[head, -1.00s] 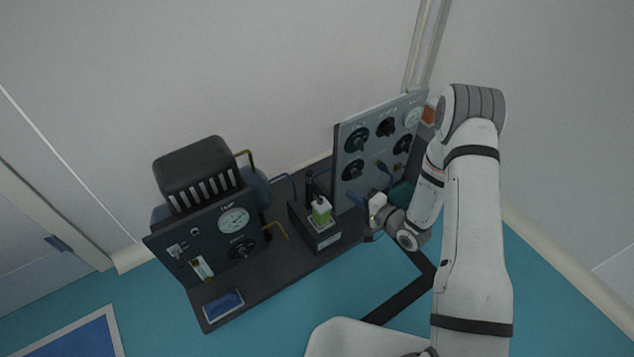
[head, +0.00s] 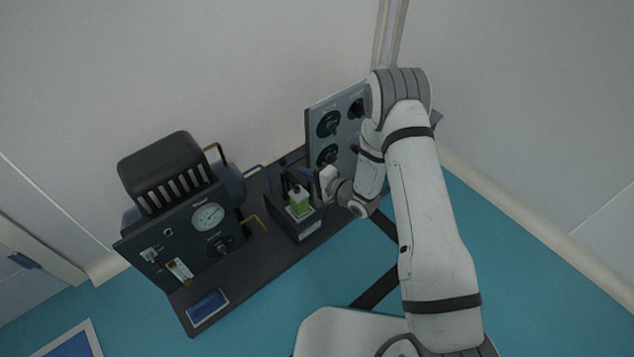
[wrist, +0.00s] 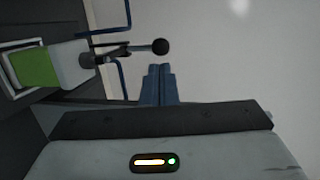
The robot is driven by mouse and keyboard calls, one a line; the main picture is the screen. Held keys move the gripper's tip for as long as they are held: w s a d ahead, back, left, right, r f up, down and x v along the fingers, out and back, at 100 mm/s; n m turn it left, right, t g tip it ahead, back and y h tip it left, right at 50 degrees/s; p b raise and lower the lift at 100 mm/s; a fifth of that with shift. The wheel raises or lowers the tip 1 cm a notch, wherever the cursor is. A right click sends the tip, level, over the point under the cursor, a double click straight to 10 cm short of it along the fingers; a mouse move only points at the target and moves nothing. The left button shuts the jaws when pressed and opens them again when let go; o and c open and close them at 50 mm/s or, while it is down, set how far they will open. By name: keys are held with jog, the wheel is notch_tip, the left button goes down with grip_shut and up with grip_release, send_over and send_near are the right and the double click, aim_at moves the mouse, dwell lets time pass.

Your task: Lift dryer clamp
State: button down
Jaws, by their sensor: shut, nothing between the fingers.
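My gripper (wrist: 160,72) is shut and empty in the wrist view, its two blue-grey fingers together. A dark clamp lever (wrist: 128,47) with a round black knob lies just beyond the fingertips, with a small apparent gap. I take it for the dryer clamp. The lever runs left to a dark bracket beside a white and green container (wrist: 35,68). In the head view the container (head: 299,199) sits upright in a dark box (head: 309,226). My gripper's wrist is close to the right of it; the fingertips are hard to make out there.
A grey panel with black knobs (head: 328,124) stands behind my arm. A dark panel with a round gauge (head: 208,216) stands at left, with a black finned unit (head: 163,166) behind. A bent blue tube (wrist: 127,80) passes near the lever. The blue floor (head: 270,300) in front is mostly clear.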

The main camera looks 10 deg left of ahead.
aim_at(286, 163)
jog(key=shift+b+x, duration=0.85)
jog(key=shift+x, duration=1.75)
